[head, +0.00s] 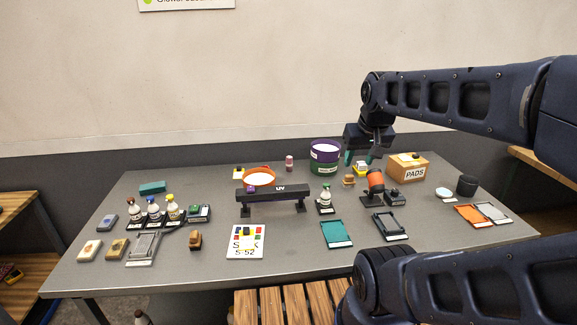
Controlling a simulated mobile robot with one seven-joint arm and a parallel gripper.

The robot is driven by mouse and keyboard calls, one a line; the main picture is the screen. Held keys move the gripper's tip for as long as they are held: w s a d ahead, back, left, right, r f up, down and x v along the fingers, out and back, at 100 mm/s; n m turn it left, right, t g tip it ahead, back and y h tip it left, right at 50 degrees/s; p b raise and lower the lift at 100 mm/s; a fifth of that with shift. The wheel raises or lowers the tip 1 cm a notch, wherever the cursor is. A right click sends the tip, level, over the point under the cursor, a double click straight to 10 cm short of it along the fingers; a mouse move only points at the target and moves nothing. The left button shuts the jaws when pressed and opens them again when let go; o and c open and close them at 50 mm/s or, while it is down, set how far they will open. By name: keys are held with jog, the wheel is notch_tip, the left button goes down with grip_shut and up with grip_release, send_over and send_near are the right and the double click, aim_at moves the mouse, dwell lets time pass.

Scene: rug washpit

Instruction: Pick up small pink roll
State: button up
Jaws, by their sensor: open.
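A small pink roll (289,162) stands upright near the back edge of the grey table (110,258), behind the black UV bar. It is left of the stacked green and purple tubs. My gripper (359,158) is over the back of the table, to the right of the tubs and of the pink roll. Its teal-tipped fingers are apart, and I see nothing held. A small yellow item (361,169) shows close below the fingertips; I cannot tell the gap between them.
The purple and green tubs (324,156) stand between my gripper and the pink roll. An orange bowl (258,177) and the UV bar (273,191) are in front and left. The PADS box (407,167) is at right. Bare table shows at the back left.

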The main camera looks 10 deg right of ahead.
jog(key=shift+o, duration=1.4)
